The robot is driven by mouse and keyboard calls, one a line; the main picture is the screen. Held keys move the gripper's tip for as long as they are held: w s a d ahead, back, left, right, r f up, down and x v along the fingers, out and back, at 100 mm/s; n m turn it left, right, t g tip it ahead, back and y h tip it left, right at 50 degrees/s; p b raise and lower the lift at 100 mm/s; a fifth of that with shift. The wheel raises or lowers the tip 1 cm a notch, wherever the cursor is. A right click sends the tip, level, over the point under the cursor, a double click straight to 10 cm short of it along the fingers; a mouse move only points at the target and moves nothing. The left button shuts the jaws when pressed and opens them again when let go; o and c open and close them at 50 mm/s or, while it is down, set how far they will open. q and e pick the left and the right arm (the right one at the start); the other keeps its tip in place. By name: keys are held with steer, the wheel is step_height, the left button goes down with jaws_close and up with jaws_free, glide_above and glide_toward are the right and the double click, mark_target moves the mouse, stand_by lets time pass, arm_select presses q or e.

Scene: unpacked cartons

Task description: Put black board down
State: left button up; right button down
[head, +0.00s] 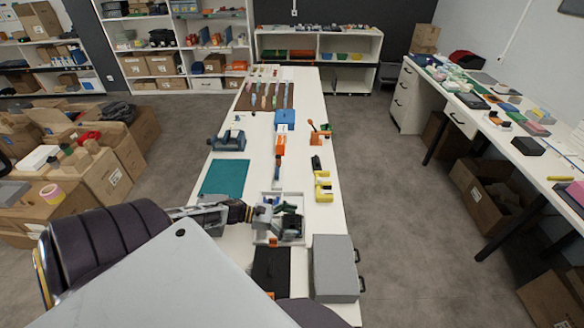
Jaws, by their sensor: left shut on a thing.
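The black board (270,270) shows in the head view as a dark flat panel at the near end of the long white table (317,175). My left gripper (268,236) reaches in from the left, just beyond the board's far edge, and is shut on the board there. The fingertips are small and partly hidden, and I cannot tell whether the board touches the tabletop. The grey of my own body covers the near left of the view. My right gripper is not in view.
A compartment tray (292,237) with dark parts is right beside my left gripper. A grey case (334,266) with black handles stands right of the board. A teal mat (224,178) lies farther back left. Open cartons (105,180) stand on the floor at left.

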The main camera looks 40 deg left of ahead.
arm_select(q)
steer(key=shift+f, duration=0.55)
steer(key=shift+f, duration=0.25)
steer(key=shift+s+f+b, duration=0.1)
steer(key=shift+f+b, duration=0.05)
steer(key=shift+b, duration=0.25)
